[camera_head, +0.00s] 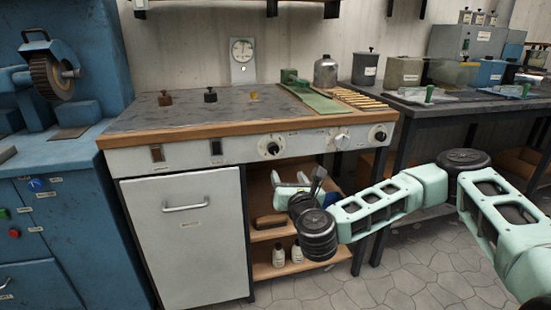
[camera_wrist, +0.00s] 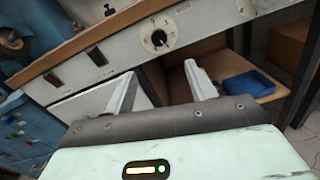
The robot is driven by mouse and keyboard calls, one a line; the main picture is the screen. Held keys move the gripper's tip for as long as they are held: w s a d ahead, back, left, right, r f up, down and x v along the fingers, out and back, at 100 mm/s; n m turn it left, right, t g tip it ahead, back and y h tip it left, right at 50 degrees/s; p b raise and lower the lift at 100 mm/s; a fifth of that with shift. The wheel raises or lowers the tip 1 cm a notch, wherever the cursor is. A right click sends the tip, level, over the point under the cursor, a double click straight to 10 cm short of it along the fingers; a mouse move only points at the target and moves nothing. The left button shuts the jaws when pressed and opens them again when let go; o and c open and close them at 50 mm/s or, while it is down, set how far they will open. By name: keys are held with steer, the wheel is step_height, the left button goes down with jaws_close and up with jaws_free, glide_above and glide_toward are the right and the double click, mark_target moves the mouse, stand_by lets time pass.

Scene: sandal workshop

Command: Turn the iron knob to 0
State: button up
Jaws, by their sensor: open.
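Three knobs sit on the light front panel of the workbench: a black left one (camera_head: 270,148), a pale middle one (camera_head: 342,141) and a black right one (camera_head: 380,136). I cannot read which is labelled for the iron. In the wrist view a black knob (camera_wrist: 157,39) with a white mark and a printed scale lies straight beyond my fingers; the pale knob's edge (camera_wrist: 245,8) shows at the top. My gripper (camera_wrist: 160,73) is open and empty, its two pale fingers apart and clear of the knob. In the head view it (camera_head: 290,182) is below the panel, before the shelf opening.
Two switches (camera_head: 157,153) (camera_head: 216,147) are left of the knobs. The wooden bench edge (camera_head: 190,134) overhangs the panel. Below are a white cabinet door (camera_head: 180,245) and an open shelf with bottles (camera_head: 278,255). A blue machine (camera_head: 60,190) stands left, a dark table (camera_head: 445,105) right.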

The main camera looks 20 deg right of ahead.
mark_target(274, 150)
steer(key=w, duration=1.7)
steer(key=shift+d, duration=0.25)
steer(key=c, duration=1)
